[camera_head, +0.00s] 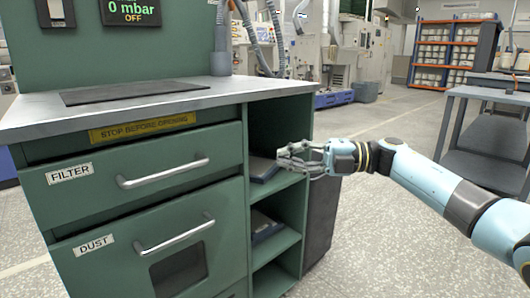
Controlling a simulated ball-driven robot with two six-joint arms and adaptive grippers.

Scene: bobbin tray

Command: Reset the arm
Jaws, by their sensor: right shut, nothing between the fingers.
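My right arm (430,182) comes in from the right edge, light blue with dark joints. Its gripper (283,158) points left, in front of the open shelves at the right end of the green cabinet (238,225). The gripper is shut with nothing held. My left gripper and arm are not in view.
The cabinet has closed drawers labelled FILTER (68,173) and DUST (93,244). Dark flat items lie on the upper shelf (264,168) and lower shelf (265,226). A grey cart (480,95) stands at right. Open speckled floor (365,235) lies below my arm.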

